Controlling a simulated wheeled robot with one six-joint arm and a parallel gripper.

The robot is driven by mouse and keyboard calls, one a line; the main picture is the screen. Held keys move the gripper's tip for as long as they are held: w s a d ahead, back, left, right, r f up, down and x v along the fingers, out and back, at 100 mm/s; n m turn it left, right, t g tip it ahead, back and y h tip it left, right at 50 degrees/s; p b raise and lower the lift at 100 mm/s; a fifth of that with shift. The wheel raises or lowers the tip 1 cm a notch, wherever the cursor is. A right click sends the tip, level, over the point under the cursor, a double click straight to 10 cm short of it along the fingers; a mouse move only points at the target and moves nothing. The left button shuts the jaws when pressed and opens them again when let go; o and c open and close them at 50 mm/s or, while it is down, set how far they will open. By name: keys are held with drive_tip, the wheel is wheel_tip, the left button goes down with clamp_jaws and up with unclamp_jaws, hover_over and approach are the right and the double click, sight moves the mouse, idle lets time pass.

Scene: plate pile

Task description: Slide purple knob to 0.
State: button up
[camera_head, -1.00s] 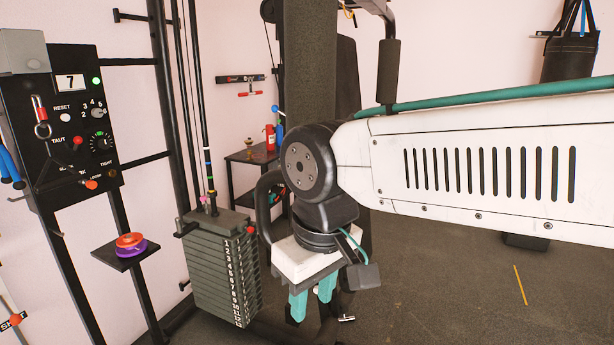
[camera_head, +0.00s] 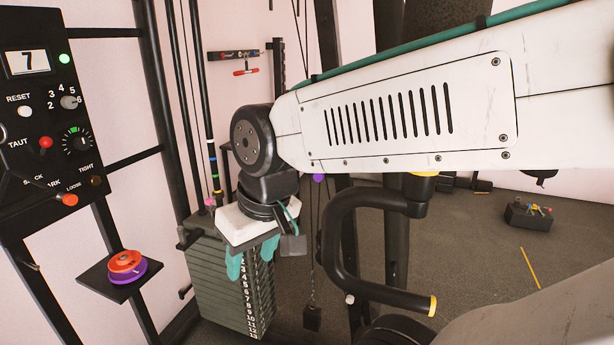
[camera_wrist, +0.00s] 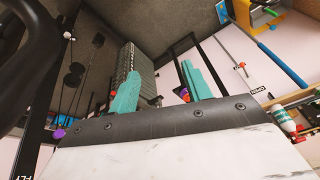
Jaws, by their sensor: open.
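A small purple ball-shaped knob (camera_head: 318,177) shows in the head view just below my arm, at the top of thin dark lines that hang down. A purple ball (camera_wrist: 59,134) also shows at the lower left of the wrist view. I see no scale or 0 mark beside either. My gripper (camera_head: 251,258) points down with its teal fingers apart and empty, in front of the weight stack and left of and below the knob. In the wrist view, both fingers (camera_wrist: 165,85) are spread with nothing between them.
A black control panel (camera_head: 30,150) with a display reading 7 stands at left. Orange and purple discs (camera_head: 127,266) lie on a small shelf (camera_head: 92,277) below it. The numbered weight stack (camera_head: 215,285) is behind my gripper. A black curved handle (camera_head: 335,235) stands right of it.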

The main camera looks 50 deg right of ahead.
drive_tip(key=w+d+f+m+t+h, duration=0.2)
drive_tip(key=w+d+m+t, duration=0.3)
drive_tip(key=w, duration=0.6)
drive_tip(key=w+d+f+t+h, duration=0.2)
drive_tip(key=w+d, duration=0.4)
drive_tip(key=w, duration=0.4)
drive_tip(key=m+g+h, duration=0.3)
drive_tip(key=m+h, duration=0.3)
drive_tip(key=h, duration=0.7)
approach(317, 178)
drive_tip(key=d, duration=0.2)
drive_tip(key=x, duration=0.7)
drive_tip(key=shift+w+d, duration=0.15)
drive_tip(key=shift+w, duration=0.3)
